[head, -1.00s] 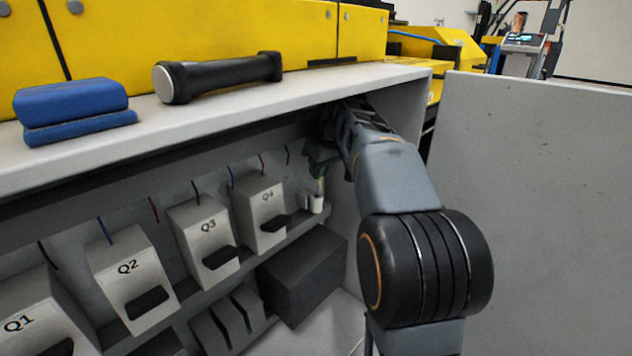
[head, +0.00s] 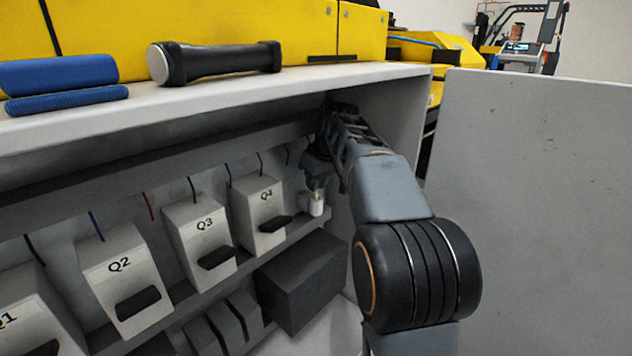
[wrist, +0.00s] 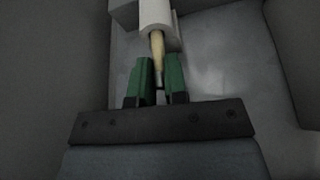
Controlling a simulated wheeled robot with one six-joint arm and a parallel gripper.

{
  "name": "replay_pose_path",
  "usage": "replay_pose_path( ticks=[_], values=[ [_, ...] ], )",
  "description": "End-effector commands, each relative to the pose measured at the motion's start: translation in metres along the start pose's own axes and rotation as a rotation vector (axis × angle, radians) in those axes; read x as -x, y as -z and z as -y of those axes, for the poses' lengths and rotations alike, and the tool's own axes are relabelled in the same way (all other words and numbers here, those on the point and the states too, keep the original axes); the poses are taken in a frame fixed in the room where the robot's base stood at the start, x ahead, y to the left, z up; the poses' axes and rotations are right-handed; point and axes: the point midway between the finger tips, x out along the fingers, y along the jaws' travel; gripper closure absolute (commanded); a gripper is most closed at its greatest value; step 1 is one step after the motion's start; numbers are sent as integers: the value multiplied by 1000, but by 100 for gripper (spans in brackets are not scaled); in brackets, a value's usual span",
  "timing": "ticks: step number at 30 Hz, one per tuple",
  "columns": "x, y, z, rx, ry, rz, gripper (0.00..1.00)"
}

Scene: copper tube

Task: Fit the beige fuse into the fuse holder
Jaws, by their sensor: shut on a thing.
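The beige fuse (wrist: 157,45) shows in the wrist view between the green fingers of my gripper (wrist: 158,72). My gripper is shut on it. The fuse's far end meets the near edge of the white fuse holder (wrist: 157,12); I cannot tell how deep it sits. In the head view the white holder (head: 316,203) stands at the right end of the shelf, right of the box Q4. My gripper (head: 318,184) is just above it, green fingers pointing down. The fuse itself is hard to make out in the head view.
Grey boxes Q1 to Q4 (head: 258,215) line the shelf left of the holder, with wires above. The cabinet top (head: 300,88) hangs over my arm, and the side wall (head: 395,135) is close on the right. A dark block (head: 300,282) lies below.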

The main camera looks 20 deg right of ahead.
Motion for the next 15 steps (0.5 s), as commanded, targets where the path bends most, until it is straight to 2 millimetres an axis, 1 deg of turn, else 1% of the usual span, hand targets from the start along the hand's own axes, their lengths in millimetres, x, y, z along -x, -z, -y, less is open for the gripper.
replay_pose_path(
  ticks=[8,12,13,15],
  values=[
    [-9,-4,0,0,0,-1,100],
    [-9,-4,0,0,0,-1,100],
    [-9,-4,0,0,0,-1,84],
    [-9,-4,0,0,0,-1,77]
  ],
)
